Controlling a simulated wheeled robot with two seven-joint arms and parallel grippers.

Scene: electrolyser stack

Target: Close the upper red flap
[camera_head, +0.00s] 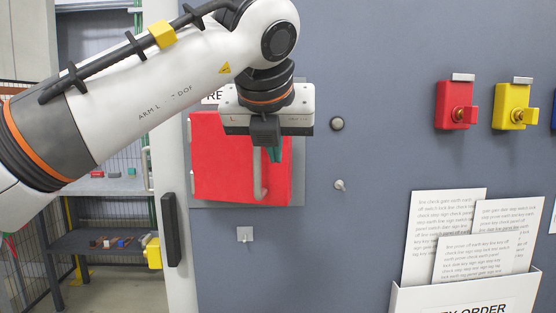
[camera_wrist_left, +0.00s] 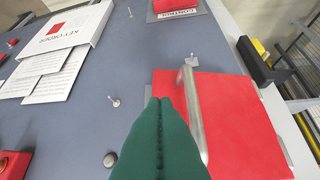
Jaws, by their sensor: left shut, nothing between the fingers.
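The upper red flap (camera_head: 225,160) is on the grey wall panel, with hinges at its left edge and a pale vertical bar handle (camera_head: 260,178) near its right side. It looks nearly flat against its frame, slightly skewed; I cannot tell if it is fully shut. My left gripper (camera_head: 277,158) is in front of the flap's upper right part, its green fingers together and empty. In the left wrist view, turned over, the fingers (camera_wrist_left: 159,103) point beside the handle (camera_wrist_left: 192,105), with the flap (camera_wrist_left: 240,125) beyond it. Touch is unclear. My right gripper is not in view.
A second red flap (camera_wrist_left: 172,6) shows at the top of the left wrist view. Knobs (camera_head: 337,124) and a small hook (camera_head: 244,234) are on the panel. Red (camera_head: 456,105) and yellow (camera_head: 513,106) lock boxes and a paper holder (camera_head: 465,295) are at right.

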